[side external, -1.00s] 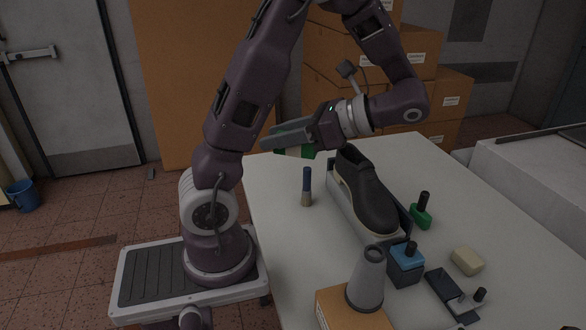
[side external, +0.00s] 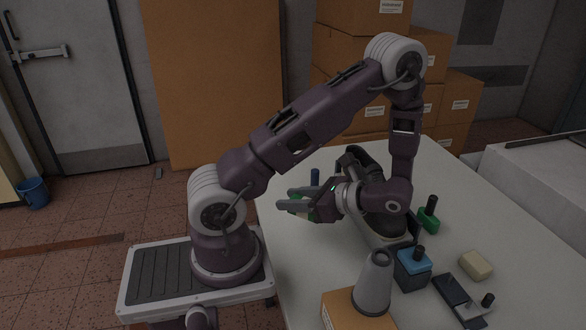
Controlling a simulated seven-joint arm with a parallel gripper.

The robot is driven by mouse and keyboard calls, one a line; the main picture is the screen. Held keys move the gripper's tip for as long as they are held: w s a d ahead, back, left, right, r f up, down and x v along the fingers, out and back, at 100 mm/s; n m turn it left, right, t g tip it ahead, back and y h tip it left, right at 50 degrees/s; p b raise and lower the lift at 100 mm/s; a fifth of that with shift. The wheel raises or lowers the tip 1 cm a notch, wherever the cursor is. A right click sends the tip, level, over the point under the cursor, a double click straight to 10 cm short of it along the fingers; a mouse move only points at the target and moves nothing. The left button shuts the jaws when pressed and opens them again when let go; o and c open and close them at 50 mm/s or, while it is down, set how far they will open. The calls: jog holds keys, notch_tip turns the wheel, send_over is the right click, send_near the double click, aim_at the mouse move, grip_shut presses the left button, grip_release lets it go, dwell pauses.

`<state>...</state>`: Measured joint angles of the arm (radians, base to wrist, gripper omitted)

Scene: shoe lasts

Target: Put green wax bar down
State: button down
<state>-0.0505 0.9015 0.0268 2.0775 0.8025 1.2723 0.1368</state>
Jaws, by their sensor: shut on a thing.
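The green wax bar (side external: 297,208) is between the fingers of my gripper (side external: 294,199), near the table's left edge in the side external view. My gripper is shut on it, and the fingers cover much of the bar. The fingers point left. I cannot tell whether the bar touches the table. The white table (side external: 292,264) lies beneath.
A black shoe (side external: 377,223) in a holder is partly hidden behind my wrist. The table's front left is clear.

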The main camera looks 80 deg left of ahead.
aim_at(293, 235)
jog(key=shift+f, duration=3.7)
jog(key=shift+f, duration=0.55)
jog(key=c, duration=0.9)
grip_release()
